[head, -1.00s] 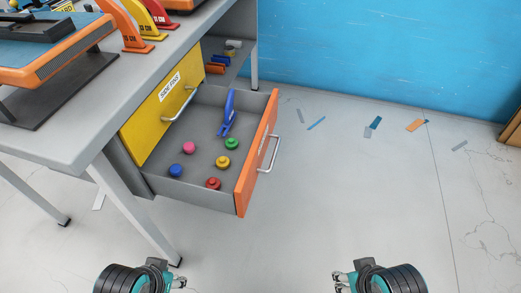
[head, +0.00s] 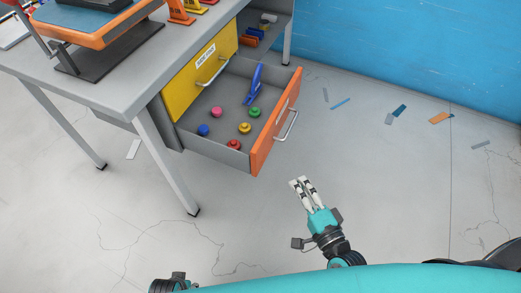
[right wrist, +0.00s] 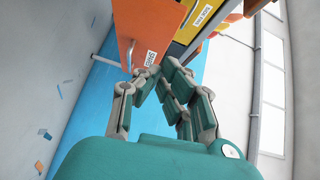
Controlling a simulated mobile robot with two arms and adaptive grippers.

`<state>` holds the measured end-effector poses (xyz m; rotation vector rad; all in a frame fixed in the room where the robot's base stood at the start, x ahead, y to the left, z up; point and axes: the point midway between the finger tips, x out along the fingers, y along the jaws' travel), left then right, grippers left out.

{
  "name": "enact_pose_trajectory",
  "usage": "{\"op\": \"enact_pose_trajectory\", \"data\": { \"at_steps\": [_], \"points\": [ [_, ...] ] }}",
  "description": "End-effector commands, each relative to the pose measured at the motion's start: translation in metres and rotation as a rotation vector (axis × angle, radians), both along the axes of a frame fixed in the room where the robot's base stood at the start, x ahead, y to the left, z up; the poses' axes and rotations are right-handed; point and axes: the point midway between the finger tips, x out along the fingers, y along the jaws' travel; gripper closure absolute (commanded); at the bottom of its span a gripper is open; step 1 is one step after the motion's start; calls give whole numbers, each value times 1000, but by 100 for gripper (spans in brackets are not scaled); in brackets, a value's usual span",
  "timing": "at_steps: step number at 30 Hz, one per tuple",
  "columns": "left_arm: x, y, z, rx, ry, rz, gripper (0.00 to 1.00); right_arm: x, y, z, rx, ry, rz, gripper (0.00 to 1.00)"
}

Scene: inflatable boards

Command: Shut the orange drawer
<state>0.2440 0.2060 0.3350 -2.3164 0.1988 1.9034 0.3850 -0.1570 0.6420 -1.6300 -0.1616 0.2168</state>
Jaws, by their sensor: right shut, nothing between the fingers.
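The orange drawer (head: 277,122) is pulled out of the grey workbench, and its inside shows. Its metal handle (head: 287,125) is on the front face. In the right wrist view the orange front (right wrist: 148,25) stands beyond the fingers at the top. My right gripper (head: 301,182) is shut and empty, below and slightly right of the drawer front in the head view, apart from it. Its fingers also show in the right wrist view (right wrist: 155,78). Only a dark piece of my left arm shows at the bottom edge; its fingers are out of sight.
The drawer holds a blue tool (head: 254,86) and several coloured knobs (head: 244,128). A shut yellow drawer (head: 205,75) is beside it, under the bench top (head: 110,90). A bench leg (head: 165,165) stands to the left. The floor right of the drawer is mostly clear, with flat scraps.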

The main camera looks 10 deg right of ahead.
Motion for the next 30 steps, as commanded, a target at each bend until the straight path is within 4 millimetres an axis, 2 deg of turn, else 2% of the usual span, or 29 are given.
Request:
{"op": "enact_pose_trajectory", "data": {
  "at_steps": [5, 11, 21, 25, 30],
  "points": [
    [-5, 0, -8, 0, 4, -1, 66, 2, -10, 5, 75, -29, -49, 100],
    [-5, 0, -7, 0, 4, -1, 66, 30, -5, 7, 77, -35, -51, 100],
    [1, 0, 0, 0, -2, 0, 66, 100, 9, 6, 74, -34, -50, 100],
    [1, 0, 1, 1, -1, 0, 66, 110, 27, 6, 76, -29, -48, 100],
    [1, 1, 1, 1, 2, 0, 66, 118, 39, 6, 72, -30, -48, 100]
  ]
}}
